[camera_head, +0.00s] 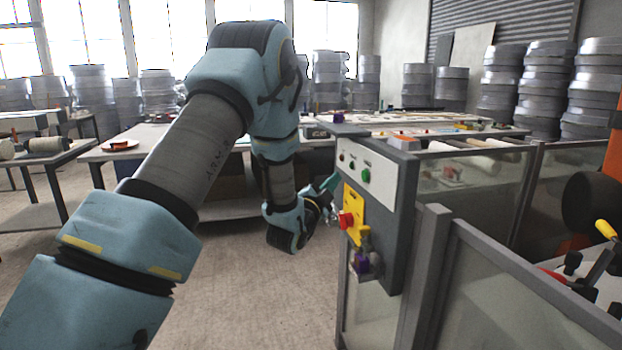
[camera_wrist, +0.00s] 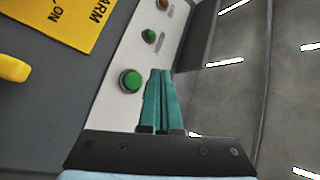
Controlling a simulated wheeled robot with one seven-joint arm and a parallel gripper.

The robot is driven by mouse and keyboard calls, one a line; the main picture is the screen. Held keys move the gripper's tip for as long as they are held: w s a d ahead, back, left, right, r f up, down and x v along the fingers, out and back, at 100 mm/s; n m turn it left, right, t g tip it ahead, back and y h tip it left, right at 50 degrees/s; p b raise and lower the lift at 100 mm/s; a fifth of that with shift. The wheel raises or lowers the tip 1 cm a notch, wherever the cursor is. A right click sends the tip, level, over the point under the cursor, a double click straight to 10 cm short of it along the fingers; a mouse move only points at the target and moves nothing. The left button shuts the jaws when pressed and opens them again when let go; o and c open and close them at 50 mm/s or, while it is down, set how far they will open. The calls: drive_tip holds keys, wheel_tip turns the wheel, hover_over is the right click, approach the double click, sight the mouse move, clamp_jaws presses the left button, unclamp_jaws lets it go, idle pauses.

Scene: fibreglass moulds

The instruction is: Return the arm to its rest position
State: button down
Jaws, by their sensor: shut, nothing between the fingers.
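My arm reaches forward from the lower left in the head view, bent at the elbow, with its wrist low beside a grey control box (camera_head: 381,200). My gripper (camera_wrist: 161,73) shows in the wrist view with its two teal fingers shut together and nothing between them. The fingertips lie just right of a green button (camera_wrist: 130,80) in the picture; I cannot tell whether they touch anything. In the head view the gripper (camera_head: 331,186) is small and partly hidden near the box's left side.
Glass-panelled fencing (camera_head: 480,290) fills the right. A long work table (camera_head: 100,153) stands behind my arm. Open concrete floor (camera_head: 250,290) lies left of the box. Stacked grey rolls line the back.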

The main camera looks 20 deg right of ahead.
drive_tip(key=w+a+f+n+y, duration=0.1)
drive_tip(key=w+a+n+y, duration=0.25)
drive_tip(key=a, duration=0.35)
drive_tip(key=w+a+f+n+y, duration=0.1)
drive_tip(key=w+a+n+y, duration=0.1)
drive_tip(key=a+n+y, duration=0.35)
drive_tip(key=s+a+f+n+g+y, duration=0.2)
drive_tip(key=a, duration=0.6)
drive_tip(key=s+a+f+n+g+y, duration=0.1)
drive_tip(key=s+a+n+y, duration=0.15)
drive_tip(key=a, duration=0.55)
drive_tip(key=s+a+n+g+y, duration=0.1)
drive_tip(key=s+a+n+g, duration=0.2)
drive_tip(key=s+a, duration=0.4)
drive_tip(key=s+a+f+n+g+y, duration=0.1)
drive_tip(key=s+a+n+g, duration=0.3)
drive_tip(key=s+a, duration=0.3)
drive_tip(key=s, duration=0.5)
drive_tip(key=shift+s+f+g+y, duration=0.25)
drive_tip(key=shift+s+g+y, duration=0.1)
drive_tip(key=shift+g, duration=0.05)
drive_tip(key=shift+n, duration=0.25)
